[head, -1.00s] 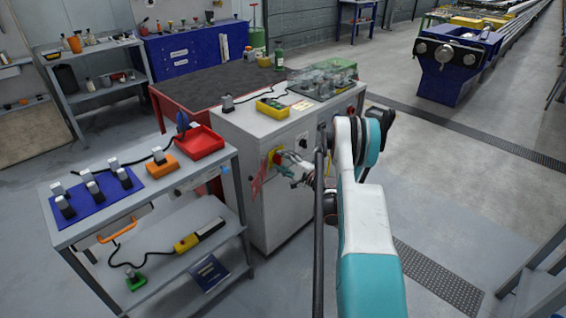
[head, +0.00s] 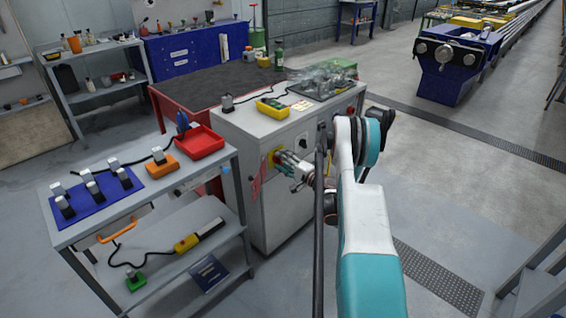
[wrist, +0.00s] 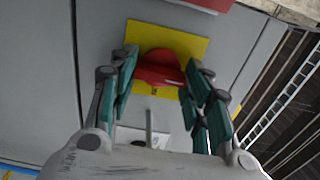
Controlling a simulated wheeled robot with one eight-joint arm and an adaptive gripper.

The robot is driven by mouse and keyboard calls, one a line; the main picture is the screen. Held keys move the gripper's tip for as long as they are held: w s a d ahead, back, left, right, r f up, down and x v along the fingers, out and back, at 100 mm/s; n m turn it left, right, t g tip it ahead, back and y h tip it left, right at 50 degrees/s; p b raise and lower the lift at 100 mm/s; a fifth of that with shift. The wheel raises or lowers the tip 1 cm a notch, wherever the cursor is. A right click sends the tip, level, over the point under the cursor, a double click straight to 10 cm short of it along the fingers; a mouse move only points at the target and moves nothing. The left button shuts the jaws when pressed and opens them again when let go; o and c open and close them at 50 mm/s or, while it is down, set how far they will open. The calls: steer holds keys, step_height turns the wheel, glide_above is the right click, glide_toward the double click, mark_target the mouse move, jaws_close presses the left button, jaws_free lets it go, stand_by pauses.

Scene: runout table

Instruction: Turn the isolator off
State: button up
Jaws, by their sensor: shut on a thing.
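The isolator is a red rotary knob (wrist: 160,66) on a yellow plate (wrist: 195,45), on the grey side of the machine cabinet. In the wrist view my gripper (wrist: 161,76) has its teal fingers on either side of the knob and is shut on it. In the head view my gripper (head: 284,164) reaches the cabinet front from the right, and the yellow plate (head: 267,158) shows just beyond it. The gripper hides most of the knob there. I cannot read the on or off marks on the plate.
A grey trolley (head: 150,205) with a red tray (head: 203,143) stands close on the left. The cabinet top (head: 245,120) carries a yellow box. The floor to the right is open.

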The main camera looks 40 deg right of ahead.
steer(key=o, duration=1.1)
steer(key=shift+s+d, duration=0.15)
steer(key=shift+s, duration=1.75)
steer(key=shift+s+d, duration=0.15)
steer(key=shift+s, duration=1.7)
